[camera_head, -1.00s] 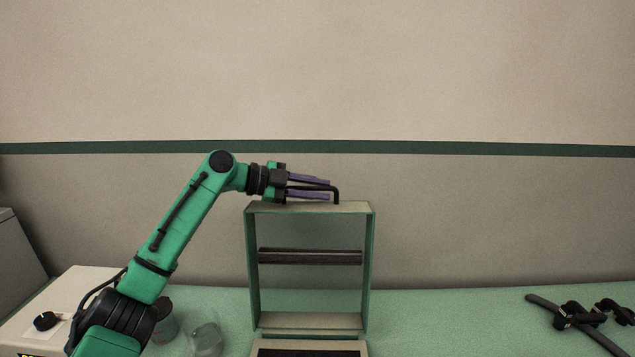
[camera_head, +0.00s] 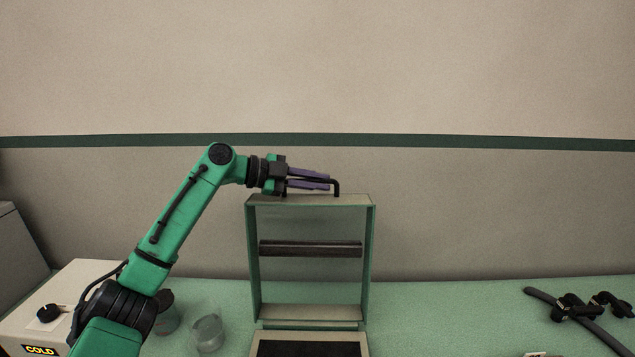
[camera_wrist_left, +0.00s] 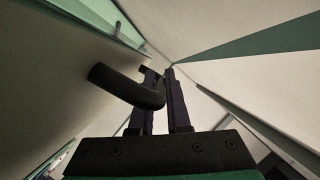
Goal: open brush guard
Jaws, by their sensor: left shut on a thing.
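The brush guard (camera_head: 296,201) appears as an upright green-edged frame with a pale top panel, in the middle of the head view. A black bent handle (camera_head: 337,187) stands on its top. My left gripper (camera_head: 329,181) comes in level from the left just above the top panel, with its purple fingers shut on the handle. In the left wrist view the handle (camera_wrist_left: 125,85) runs in from the left to between the fingers of my left gripper (camera_wrist_left: 160,78), and the exact contact is partly hidden. My right gripper is in neither view.
A dark bar (camera_head: 310,249) crosses the frame's opening. A dark-topped tray (camera_head: 256,350) lies at its foot. Left of it stand a glass (camera_head: 208,334) and a pale box with a knob and a "COLD" display (camera_head: 40,350). Black strap-like items (camera_head: 575,308) lie far right.

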